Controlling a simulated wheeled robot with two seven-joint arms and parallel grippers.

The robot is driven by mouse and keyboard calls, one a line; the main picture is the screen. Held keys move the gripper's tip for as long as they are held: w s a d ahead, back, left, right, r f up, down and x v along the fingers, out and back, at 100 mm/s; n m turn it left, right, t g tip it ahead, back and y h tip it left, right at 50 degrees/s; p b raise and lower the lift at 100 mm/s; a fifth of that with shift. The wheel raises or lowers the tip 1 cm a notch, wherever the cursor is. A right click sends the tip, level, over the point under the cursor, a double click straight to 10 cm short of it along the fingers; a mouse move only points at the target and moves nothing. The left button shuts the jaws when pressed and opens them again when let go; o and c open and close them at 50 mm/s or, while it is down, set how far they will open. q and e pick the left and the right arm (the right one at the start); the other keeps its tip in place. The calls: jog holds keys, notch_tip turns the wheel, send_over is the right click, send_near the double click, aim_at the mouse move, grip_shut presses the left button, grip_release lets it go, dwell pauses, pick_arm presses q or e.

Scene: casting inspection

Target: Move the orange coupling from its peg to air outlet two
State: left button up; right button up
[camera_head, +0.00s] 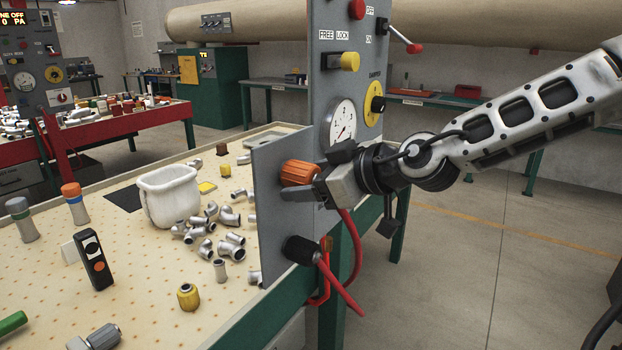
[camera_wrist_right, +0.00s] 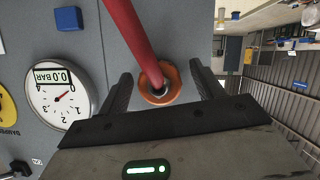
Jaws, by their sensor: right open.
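The orange coupling (camera_head: 299,172) sits at the grey upright panel (camera_head: 268,215), with a red hose (camera_wrist_right: 130,35) running from it. In the wrist view the coupling (camera_wrist_right: 170,95) shows as an orange ring around the hose end. My right gripper (camera_head: 313,174) is open, with one finger on each side of the coupling; in the wrist view (camera_wrist_right: 161,80) gaps show between fingers and ring. Below on the panel is a black round fitting (camera_head: 300,249) beside a red hose. I cannot tell which fitting is air outlet two. My left gripper is out of view.
The panel carries a pressure gauge (camera_head: 342,124), a yellow knob (camera_head: 344,61) and a red lever (camera_head: 414,48). Left of it, the perforated table (camera_head: 130,285) holds a white bin (camera_head: 168,196), metal fittings (camera_head: 233,243) and a black-orange handheld device (camera_head: 94,260). Open floor lies right.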

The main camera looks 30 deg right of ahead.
jog(key=c, duration=1.2)
jog(key=s+p, duration=0.1)
jog(key=s+d+p, duration=0.1)
jog(key=s, duration=0.1)
jog(key=shift+s+d+p, duration=0.2)
jog(key=shift+s+p, duration=0.05)
jog(key=shift+p, duration=0.15)
jog(key=shift+s+d, duration=0.25)
jog(key=shift+s, duration=0.35)
jog(key=shift+s+d, duration=0.3)
jog(key=shift+s, duration=0.35)
jog(key=shift+s+d, duration=0.25)
jog(key=shift+s, duration=0.35)
